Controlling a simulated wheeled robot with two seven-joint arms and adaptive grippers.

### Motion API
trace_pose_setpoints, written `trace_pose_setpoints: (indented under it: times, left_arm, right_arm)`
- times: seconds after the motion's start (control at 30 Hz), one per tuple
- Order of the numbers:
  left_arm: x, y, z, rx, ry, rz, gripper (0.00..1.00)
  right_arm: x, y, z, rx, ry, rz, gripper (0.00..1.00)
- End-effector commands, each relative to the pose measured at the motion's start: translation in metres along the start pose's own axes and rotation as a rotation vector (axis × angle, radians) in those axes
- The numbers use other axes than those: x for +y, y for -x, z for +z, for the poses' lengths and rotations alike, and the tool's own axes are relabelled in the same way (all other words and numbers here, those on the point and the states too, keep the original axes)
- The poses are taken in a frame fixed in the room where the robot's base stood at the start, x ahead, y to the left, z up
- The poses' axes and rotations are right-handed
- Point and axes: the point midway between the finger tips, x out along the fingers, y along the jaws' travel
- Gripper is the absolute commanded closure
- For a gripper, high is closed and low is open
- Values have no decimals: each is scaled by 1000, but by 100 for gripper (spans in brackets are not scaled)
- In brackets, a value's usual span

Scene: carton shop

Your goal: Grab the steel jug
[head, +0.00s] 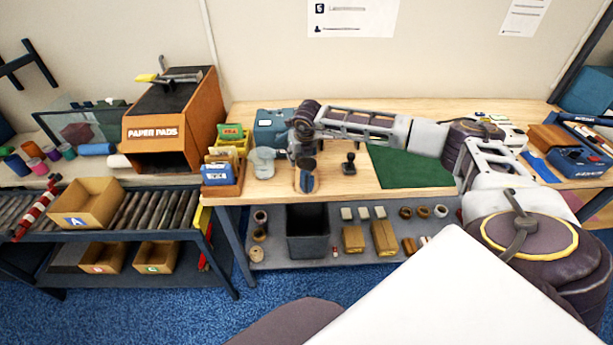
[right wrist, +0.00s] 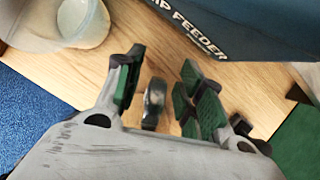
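The steel jug (head: 262,162), a small grey vessel, stands upright near the front left of the wooden bench. In the right wrist view a pale grey round vessel (right wrist: 84,22), apparently the jug, is at the upper left, partly cut off by the frame. My right gripper (head: 306,180) is over the bench, to the right of the jug and apart from it. In the right wrist view its green-padded fingers (right wrist: 168,92) are spread. A small dark, shiny object (right wrist: 153,103) shows between them; I cannot tell whether it is touched. My left gripper is not in view.
A blue machine (head: 272,128) stands behind the jug. An orange rack of cards (head: 222,182) is close on its left. A black-handled stamp (head: 349,165) and green mat (head: 408,168) lie to the right. The bench's front edge is close to the jug.

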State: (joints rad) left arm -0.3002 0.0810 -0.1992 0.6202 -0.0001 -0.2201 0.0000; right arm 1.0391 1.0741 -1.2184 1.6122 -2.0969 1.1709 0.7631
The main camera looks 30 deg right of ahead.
Motion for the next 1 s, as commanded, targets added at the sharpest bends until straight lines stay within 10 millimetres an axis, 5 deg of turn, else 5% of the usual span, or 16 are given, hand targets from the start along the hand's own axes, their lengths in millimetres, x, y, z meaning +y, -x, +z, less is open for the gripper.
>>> trace_pose_setpoints:
  times: [0.43, 0.73, 1.0]
  left_arm:
    - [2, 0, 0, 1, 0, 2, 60]
    - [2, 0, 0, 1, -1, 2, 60]
    - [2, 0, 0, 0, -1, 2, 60]
  right_arm:
    - [0, 0, 0, 0, 0, 0, 62]
    - [0, 0, 0, 0, 0, 0, 100]
    - [0, 0, 1, -2, 0, 1, 100]
